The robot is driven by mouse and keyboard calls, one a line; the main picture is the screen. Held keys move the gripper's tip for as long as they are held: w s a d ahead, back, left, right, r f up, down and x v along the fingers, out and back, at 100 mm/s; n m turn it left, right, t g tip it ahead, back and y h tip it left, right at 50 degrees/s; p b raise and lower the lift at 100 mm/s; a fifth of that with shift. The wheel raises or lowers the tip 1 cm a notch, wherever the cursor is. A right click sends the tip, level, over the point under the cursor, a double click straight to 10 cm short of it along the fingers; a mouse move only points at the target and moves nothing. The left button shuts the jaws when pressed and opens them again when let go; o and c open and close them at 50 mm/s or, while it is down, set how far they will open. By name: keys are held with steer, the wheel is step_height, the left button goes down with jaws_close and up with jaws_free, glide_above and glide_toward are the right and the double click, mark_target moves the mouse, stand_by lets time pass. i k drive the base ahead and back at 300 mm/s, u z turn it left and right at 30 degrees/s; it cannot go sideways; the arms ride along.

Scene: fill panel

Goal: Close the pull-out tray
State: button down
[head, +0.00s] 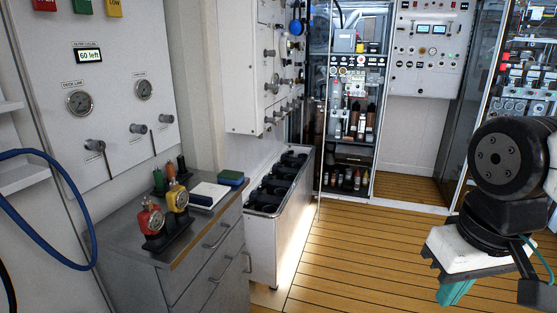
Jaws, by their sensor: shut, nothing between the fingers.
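I cannot tell for sure which thing is the pull-out tray. A grey cabinet (195,285) at the lower left has drawer fronts with bar handles (216,236), and they look flush. Beside it stands a long white open-topped bin (262,240) with black containers inside. A dark shelf or tray (352,158) sits low in the far equipment rack, too small to tell how far out it is. My gripper (455,292) hangs at the lower right, shut and empty, pointing down with a teal fingertip showing. It is well apart from the cabinet, bin and rack.
A blue hose (60,262) loops at the left. Gauge panels line the left wall. The plank floor (350,260) between the bin and my arm is clear.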

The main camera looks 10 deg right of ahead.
mark_target(343, 151)
steer(key=z, duration=0.05)
steer(key=i, duration=2.05)
steer(key=z, duration=0.5)
steer(key=i, duration=2.35)
steer(key=z, duration=0.25)
